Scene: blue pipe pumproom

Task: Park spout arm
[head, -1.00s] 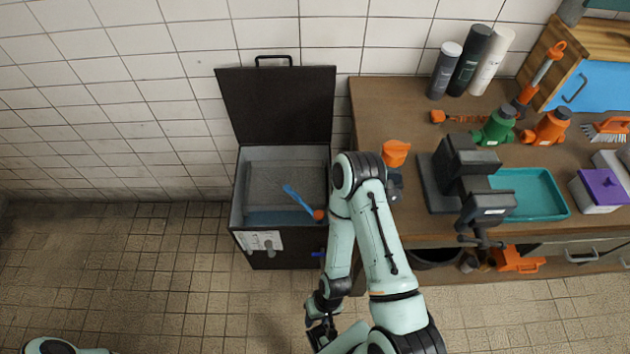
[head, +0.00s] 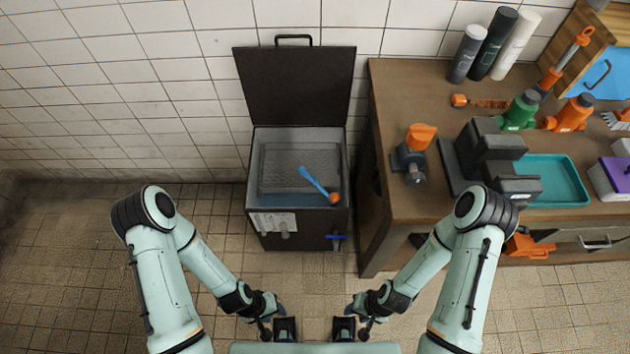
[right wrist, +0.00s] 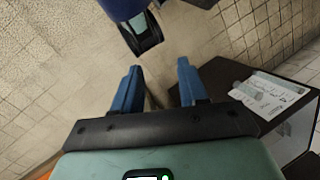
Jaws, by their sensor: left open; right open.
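Nothing in view is clearly marked as the spout arm. The likeliest is the dark jointed machine (head: 495,155) on the bench, whose lower part reaches beside the teal tray (head: 560,185). A blue stick with an orange end (head: 313,181) lies slanted in the open dark tub (head: 343,165). My left gripper (head: 284,328) and right gripper (head: 344,328) are side by side at the bottom of the head view, in front of the tub and clear of the bench. In the right wrist view my right gripper (right wrist: 158,88) has its blue fingers apart with nothing between them.
The wooden bench (head: 400,90) fills the right side. The tub's lid (head: 295,85) stands open. The floor at left is clear.

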